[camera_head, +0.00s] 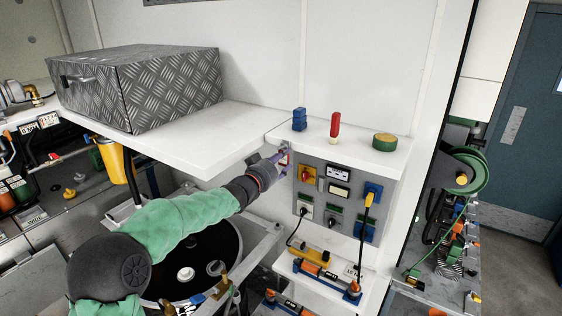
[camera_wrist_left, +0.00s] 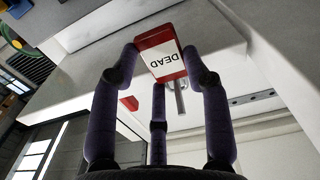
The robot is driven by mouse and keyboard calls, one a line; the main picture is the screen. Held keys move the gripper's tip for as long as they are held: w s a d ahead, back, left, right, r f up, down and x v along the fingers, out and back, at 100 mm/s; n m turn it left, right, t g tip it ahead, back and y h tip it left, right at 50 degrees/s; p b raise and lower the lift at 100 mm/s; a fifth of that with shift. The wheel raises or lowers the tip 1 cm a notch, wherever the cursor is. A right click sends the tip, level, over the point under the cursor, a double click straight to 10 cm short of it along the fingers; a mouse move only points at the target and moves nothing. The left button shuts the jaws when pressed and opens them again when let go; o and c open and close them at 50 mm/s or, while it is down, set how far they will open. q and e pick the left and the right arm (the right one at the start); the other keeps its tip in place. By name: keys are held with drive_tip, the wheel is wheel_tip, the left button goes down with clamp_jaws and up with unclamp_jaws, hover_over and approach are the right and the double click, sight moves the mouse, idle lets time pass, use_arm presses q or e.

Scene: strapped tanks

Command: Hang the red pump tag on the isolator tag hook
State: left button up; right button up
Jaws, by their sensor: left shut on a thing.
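The red tag (camera_wrist_left: 163,62), with a white label reading "DEAD", is held between the purple fingers of my left gripper (camera_wrist_left: 160,75). In the head view my left gripper (camera_head: 281,158) is at the upper left edge of the grey isolator panel (camera_head: 321,211), below the white shelf. A short metal peg (camera_wrist_left: 179,98), perhaps the hook, shows just beyond the tag in the left wrist view. I cannot tell whether the tag touches it. The gripper mostly hides the tag and this spot in the head view. My right gripper is not in view.
A yellow and red rotary switch (camera_head: 307,175) is close right of my left gripper. A blue block (camera_head: 299,120), a red cylinder (camera_head: 335,125) and a green disc (camera_head: 384,141) stand on the panel's top. A diamond-plate box (camera_head: 172,88) sits on the shelf at left.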

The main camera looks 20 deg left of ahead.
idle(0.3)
use_arm(q)
drive_tip(key=o, duration=1.1)
drive_tip(key=s, duration=0.4)
drive_tip(key=s+a, duration=0.1)
drive_tip(key=s, duration=0.7)
drive_tip(key=shift+a, duration=0.35)
